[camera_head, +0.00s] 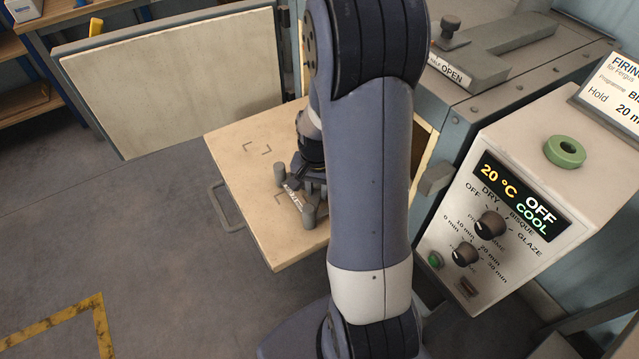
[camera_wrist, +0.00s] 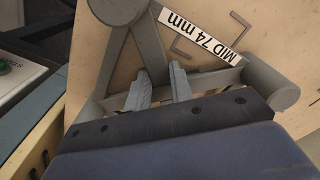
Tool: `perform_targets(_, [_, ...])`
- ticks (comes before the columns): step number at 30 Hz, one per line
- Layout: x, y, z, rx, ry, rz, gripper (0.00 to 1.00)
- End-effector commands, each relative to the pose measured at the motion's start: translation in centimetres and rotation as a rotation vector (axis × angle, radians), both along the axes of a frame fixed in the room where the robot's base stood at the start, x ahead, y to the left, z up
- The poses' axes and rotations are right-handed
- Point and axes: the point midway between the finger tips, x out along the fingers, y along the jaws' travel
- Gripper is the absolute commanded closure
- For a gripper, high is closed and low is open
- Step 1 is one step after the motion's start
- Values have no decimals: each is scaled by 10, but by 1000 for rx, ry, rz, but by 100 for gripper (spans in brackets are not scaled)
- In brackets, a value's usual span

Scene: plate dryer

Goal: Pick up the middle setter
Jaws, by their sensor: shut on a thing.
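The middle setter is a grey three-armed piece with round posts and a white label that reads "MID 74 mm". In the wrist view the setter (camera_wrist: 150,47) lies across the jaws. My gripper (camera_wrist: 160,88) is shut on one of its arms. In the head view the setter (camera_head: 309,217) is over the pale pull-out shelf (camera_head: 235,135), partly hidden behind my arm. My gripper (camera_head: 302,178) is right above it, pointing down. I cannot tell whether the setter rests on the shelf or is slightly raised.
Dark corner marks show on the shelf. The kiln door (camera_head: 180,85) stands open at the left. A control box (camera_head: 510,225) with knobs and a green ring (camera_head: 565,151) on top stands at the right. The floor at the left is clear.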

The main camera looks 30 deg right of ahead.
Motion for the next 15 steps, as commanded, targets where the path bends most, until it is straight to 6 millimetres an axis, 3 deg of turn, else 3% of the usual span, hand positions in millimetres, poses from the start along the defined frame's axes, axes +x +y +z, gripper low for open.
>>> perform_targets(8, [1,0,4,-1,-3,0,100])
perform_targets(15, [2,-1,39,-2,-8,0,100])
